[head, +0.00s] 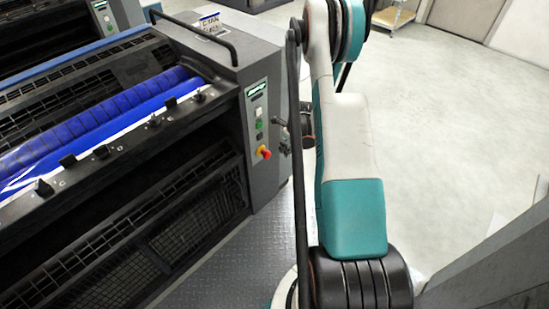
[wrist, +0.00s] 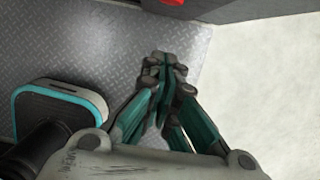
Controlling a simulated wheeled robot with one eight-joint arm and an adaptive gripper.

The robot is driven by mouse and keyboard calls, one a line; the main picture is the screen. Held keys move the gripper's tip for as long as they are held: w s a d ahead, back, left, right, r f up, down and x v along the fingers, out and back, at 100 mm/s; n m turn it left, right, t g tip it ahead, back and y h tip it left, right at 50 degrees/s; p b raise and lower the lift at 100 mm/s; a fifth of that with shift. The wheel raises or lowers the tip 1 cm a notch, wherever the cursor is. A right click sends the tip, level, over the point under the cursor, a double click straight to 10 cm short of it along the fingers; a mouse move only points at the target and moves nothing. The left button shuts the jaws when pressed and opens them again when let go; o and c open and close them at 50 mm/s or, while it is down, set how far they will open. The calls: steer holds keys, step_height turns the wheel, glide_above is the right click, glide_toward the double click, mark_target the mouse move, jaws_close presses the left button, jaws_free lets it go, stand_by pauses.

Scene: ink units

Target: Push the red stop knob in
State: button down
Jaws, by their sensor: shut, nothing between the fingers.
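The red stop knob (head: 264,153) sits on a yellow base low on the end panel of the grey press, in the head view. In the wrist view a red part that looks like the knob (wrist: 172,2) shows at the top edge, mostly cut off. My gripper (wrist: 165,58) is shut and empty, its fingertips together above the metal floor plate. In the head view my gripper (head: 283,147) is small and partly hidden behind my arm, just right of the knob and apart from it.
The press's control panel (head: 255,112) carries a green button and other controls above the knob. A diamond-plate step (head: 215,255) lies in front of the press. Pale floor (head: 460,110) is open to the right. A grey slanted surface (head: 490,262) stands at the lower right.

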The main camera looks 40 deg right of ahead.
mark_target(266, 154)
steer(key=shift+f, duration=0.1)
steer(key=w+f+b, duration=0.5)
steer(key=w+f, duration=0.1)
steer(key=f, duration=0.3)
steer(key=shift+w+a+f, duration=0.25)
